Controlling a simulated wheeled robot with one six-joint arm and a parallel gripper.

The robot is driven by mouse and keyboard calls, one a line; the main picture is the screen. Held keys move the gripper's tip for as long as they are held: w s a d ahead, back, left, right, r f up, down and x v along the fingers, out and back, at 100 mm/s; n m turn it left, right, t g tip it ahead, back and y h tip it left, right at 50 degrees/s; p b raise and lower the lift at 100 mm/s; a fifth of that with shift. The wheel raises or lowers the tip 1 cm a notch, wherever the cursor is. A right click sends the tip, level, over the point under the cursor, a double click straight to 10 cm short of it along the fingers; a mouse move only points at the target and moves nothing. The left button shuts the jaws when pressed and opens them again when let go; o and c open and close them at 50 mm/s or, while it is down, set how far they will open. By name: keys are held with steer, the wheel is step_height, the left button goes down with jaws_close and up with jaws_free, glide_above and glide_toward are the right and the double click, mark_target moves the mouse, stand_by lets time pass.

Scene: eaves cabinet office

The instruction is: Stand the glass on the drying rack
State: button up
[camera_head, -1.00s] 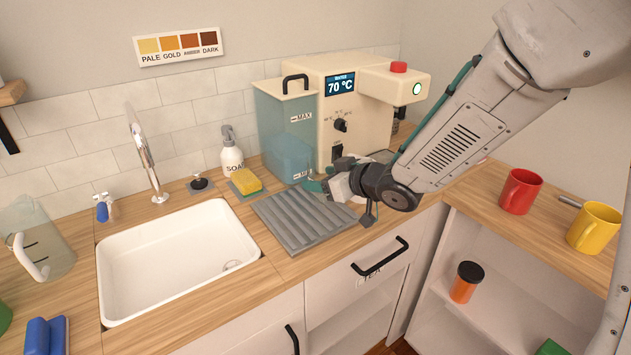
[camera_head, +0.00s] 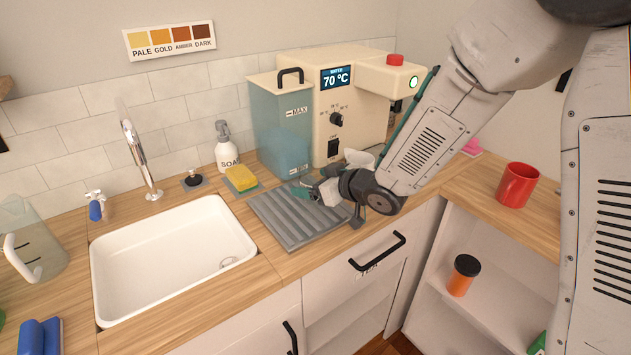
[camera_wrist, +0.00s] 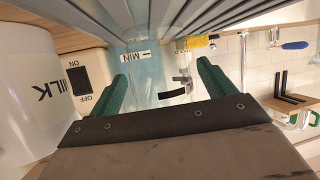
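The grey ribbed drying rack (camera_head: 285,232) lies on the counter to the right of the sink; its ribs also fill the top of the wrist view (camera_wrist: 225,12). My gripper (camera_head: 308,190) is low at the rack's back right part. In the wrist view its two green fingers (camera_wrist: 165,88) stand well apart. A pale, see-through bluish area lies between them, where the water tank is also behind. I cannot make out for sure whether a clear glass is held there. I see no glass standing elsewhere on the rack.
The teal tank (camera_head: 283,125) and cream machine (camera_head: 350,100) stand behind the rack. A white cup (camera_head: 360,158) is close beside my gripper. The sink (camera_head: 170,260), yellow sponge (camera_head: 241,178) and soap bottle (camera_head: 227,148) are left. A red mug (camera_head: 516,185) stands right.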

steer(key=shift+r, duration=0.25)
steer(key=s+d+r+m+h, duration=0.2)
steer(key=s+d+r+h, duration=0.15)
steer(key=d, duration=0.45)
steer(key=s+d+r+m+h, duration=0.25)
steer(key=s+d, duration=0.25)
steer(key=d, duration=0.3)
steer(key=s+d+r+m+h, duration=0.2)
steer(key=s+d+r+h, duration=0.2)
steer(key=d, duration=0.4)
steer(key=s+r+m+g, duration=0.2)
steer(key=s+g, duration=0.6)
steer(key=s, duration=1.5)
steer(key=shift+d+r+m+y, duration=0.2)
steer(key=shift+d+m+y, duration=0.1)
steer(key=shift+m, duration=0.15)
